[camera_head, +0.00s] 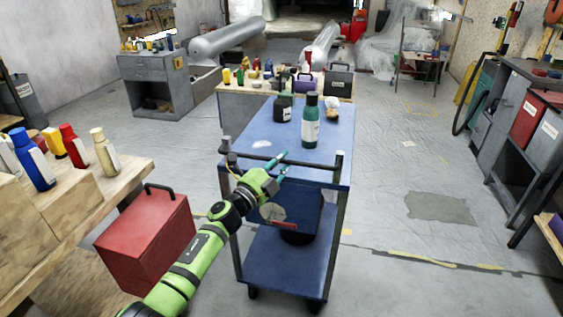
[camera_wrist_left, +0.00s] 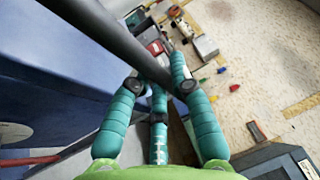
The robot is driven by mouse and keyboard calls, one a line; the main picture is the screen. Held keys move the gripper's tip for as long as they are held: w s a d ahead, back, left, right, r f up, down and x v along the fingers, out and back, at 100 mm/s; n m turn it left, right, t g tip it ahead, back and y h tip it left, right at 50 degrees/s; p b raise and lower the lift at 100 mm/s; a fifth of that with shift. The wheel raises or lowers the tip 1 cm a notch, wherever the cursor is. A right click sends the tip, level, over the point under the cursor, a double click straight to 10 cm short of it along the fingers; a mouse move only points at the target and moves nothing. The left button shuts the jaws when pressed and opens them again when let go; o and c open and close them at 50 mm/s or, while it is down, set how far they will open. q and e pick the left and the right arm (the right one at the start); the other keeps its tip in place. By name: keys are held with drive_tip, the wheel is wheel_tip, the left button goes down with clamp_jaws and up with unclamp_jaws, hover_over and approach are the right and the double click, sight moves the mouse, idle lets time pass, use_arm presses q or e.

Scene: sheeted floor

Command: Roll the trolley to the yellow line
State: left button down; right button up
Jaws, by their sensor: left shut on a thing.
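The blue trolley (camera_head: 338,130) stands in the middle of the head view, with a top deck, a lower shelf, dark posts and small wheels. Its dark push handle (camera_head: 322,165) faces me. My left gripper (camera_head: 282,165) is shut on this handle. In the left wrist view, the teal fingers (camera_wrist_left: 165,85) close around the dark handle bar (camera_wrist_left: 108,40). Broken yellow floor markings (camera_head: 440,262) lie to the right of the trolley, along a dark seam. Yellow dashes (camera_wrist_left: 305,103) also show in the left wrist view. My right gripper is out of view.
A green bottle (camera_head: 310,125), a dark jar (camera_head: 283,108) and a small item stand on the trolley. A loaded workbench (camera_head: 232,101) stands close behind it. A wooden table (camera_head: 128,178) and red box (camera_head: 150,238) are at left. Open sheeted floor lies right, before grey cabinets (camera_head: 490,125).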

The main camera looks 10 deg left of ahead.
use_arm(q)
drive_tip(key=c, duration=1.1)
unclamp_jaws()
drive_tip(key=shift+s+a, duration=0.1)
drive_tip(key=shift+s+a+f, duration=0.15)
drive_tip(key=shift+s, duration=0.1)
drive_tip(key=v, duration=1.1)
drive_tip(key=shift+s, duration=0.15)
